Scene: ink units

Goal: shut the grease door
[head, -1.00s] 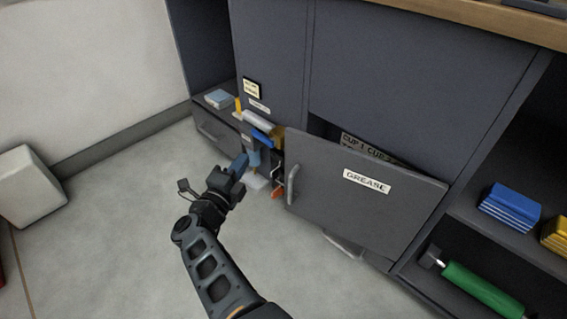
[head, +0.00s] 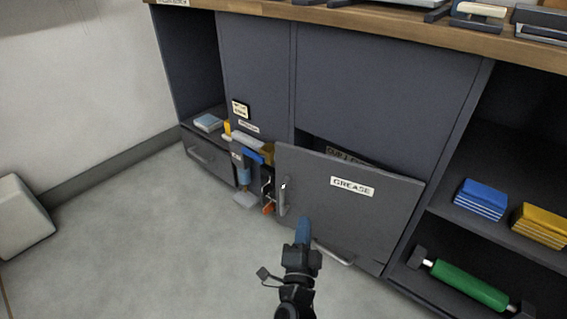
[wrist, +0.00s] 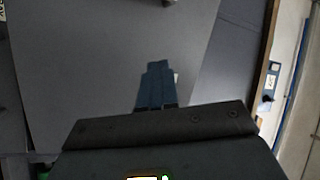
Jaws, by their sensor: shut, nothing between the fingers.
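The grease door (head: 375,215) is a grey panel with a white GREASE label (head: 352,187). It stands partly open, its left edge out from the cabinet, with a dark gap above its top edge. Its bar handle (head: 284,197) is near the left edge. My gripper (head: 304,228), with blue fingers, is shut and empty in front of the door's lower left part, right of the handle. I cannot tell whether it touches the door. In the wrist view the closed fingers (wrist: 157,85) show against a large grey panel that looks like the door.
Left of the door, an open compartment holds a blue-handled tool (head: 243,170) and other items jutting out. Right of it are shelves with blue pads (head: 481,199), yellow pads (head: 540,226) and a green roller (head: 468,285). A pale block (head: 20,217) stands far left. The floor between is clear.

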